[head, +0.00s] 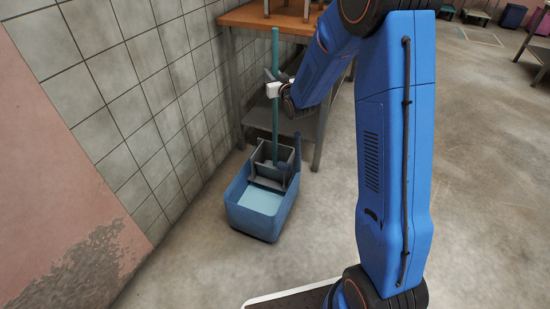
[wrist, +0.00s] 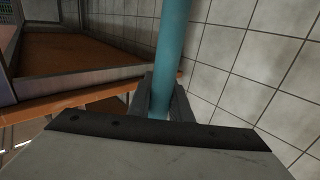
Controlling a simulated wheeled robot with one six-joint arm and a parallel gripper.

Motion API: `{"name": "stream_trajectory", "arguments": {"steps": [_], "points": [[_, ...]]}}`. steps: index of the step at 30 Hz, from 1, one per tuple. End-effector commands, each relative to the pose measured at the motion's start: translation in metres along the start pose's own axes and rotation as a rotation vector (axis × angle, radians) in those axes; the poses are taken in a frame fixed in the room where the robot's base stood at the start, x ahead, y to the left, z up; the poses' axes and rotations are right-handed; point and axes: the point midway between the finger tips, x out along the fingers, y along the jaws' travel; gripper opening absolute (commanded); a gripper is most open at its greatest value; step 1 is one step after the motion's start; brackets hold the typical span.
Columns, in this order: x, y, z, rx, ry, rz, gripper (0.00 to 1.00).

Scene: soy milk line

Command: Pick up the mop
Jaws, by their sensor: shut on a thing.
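The mop shows as an upright teal handle (head: 275,100) in the head view, rising from a blue mop bucket (head: 262,205) on the floor. Its lower end goes into the grey wringer of the bucket and the mop head is hidden there. My gripper (head: 274,88) is shut on the upper part of the handle. In the wrist view the handle (wrist: 172,45) passes between the two dark fingers of my gripper (wrist: 160,98).
A tiled wall (head: 160,80) runs close on the left of the bucket. A table with an orange-brown top (head: 250,16) and grey legs stands right behind the mop. Concrete floor (head: 200,270) is clear in front of the bucket.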

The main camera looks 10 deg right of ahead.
Motion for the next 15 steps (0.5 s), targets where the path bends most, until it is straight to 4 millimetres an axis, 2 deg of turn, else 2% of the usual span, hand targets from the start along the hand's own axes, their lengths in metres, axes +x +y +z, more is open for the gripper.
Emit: {"name": "stream_trajectory", "arguments": {"steps": [11, 15], "points": [[0.0, 0.0, -0.002, 0.0, 0.002, 0.0, 0.0], [0.0, 0.0, -0.012, 0.0, 0.003, 0.0, 0.0]]}}
